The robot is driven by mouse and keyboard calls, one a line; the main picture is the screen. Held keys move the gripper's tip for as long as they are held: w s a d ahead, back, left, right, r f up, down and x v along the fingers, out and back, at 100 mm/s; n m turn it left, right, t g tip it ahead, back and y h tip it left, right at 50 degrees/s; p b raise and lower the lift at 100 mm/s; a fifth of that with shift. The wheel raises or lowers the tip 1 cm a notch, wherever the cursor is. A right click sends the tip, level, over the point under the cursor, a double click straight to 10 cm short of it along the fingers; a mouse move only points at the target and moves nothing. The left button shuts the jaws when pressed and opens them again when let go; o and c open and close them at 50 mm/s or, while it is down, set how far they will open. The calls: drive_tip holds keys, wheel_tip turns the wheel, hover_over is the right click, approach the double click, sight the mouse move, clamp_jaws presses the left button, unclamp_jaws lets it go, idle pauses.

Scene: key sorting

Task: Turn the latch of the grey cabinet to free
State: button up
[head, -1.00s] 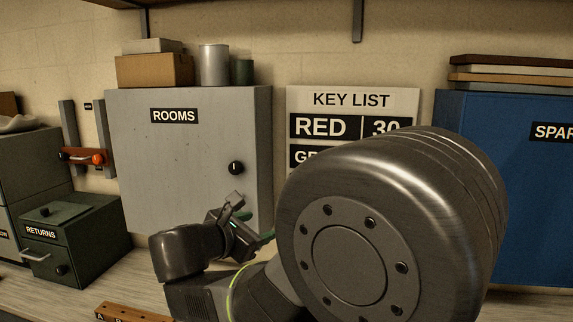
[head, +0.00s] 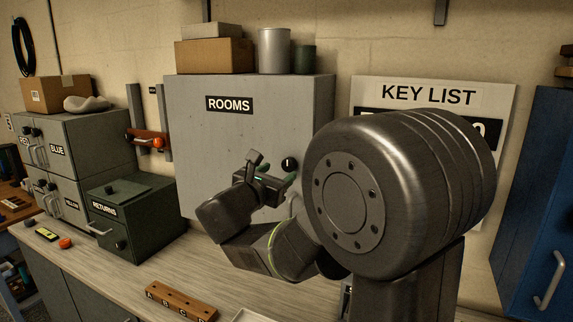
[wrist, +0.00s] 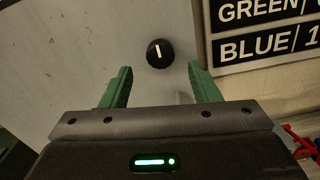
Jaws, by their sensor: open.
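The grey cabinet (head: 245,130) labelled ROOMS stands on the bench against the wall. Its latch is a round black knob (head: 290,164) with a white mark, on the right side of the door. In the wrist view the knob (wrist: 158,54) lies ahead of the fingertips, centred between them, its white mark close to upright. My gripper (wrist: 160,82) is open, its green fingers apart and empty. In the head view my gripper (head: 278,180) is just in front of the door, slightly below and left of the knob, and appears not to touch it.
A KEY LIST board (head: 432,95) hangs right of the cabinet. A blue cabinet (head: 535,190) is at far right. The dark green RETURNS box (head: 130,215) stands left. A wooden block marked A to D (head: 180,300) lies on the bench. Boxes and cans sit on top of the grey cabinet.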

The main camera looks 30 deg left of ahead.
sight(287, 166)
drive_tip(key=w, duration=0.3)
drive_tip(key=w+p, duration=0.1)
drive_tip(key=w, duration=0.1)
drive_tip(key=shift+w+a, duration=0.3)
drive_tip(key=c, duration=1)
